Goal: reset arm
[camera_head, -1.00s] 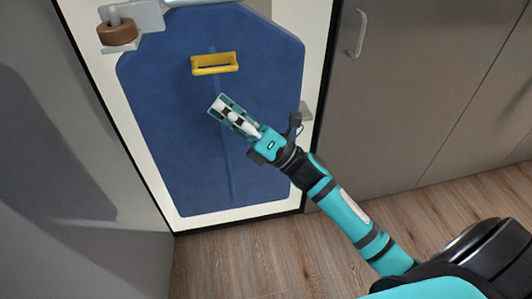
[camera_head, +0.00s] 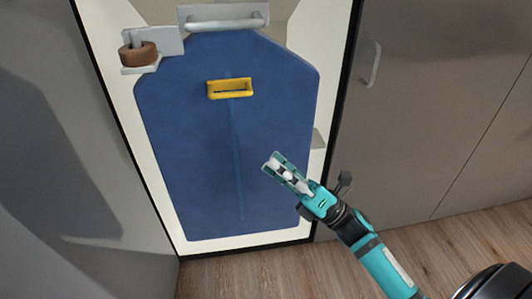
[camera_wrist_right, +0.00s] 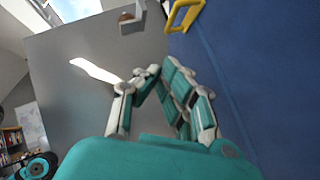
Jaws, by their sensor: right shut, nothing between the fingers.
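My right gripper (camera_head: 281,170) is shut and empty in the head view, in front of the lower right part of a blue panel (camera_head: 200,150). In the right wrist view the fingers of this gripper (camera_wrist_right: 155,72) come together at their tips, with nothing between them. The blue panel also fills the right side of the wrist view (camera_wrist_right: 275,60). My left gripper does not show in either view.
The blue panel carries a yellow handle (camera_head: 230,88). A brown roll (camera_head: 138,54) sits on a bracket at upper left, beside a grey bar (camera_head: 225,20). A grey cabinet (camera_head: 430,120) with a handle (camera_head: 372,64) stands at right. Wooden floor (camera_head: 240,275) shows below.

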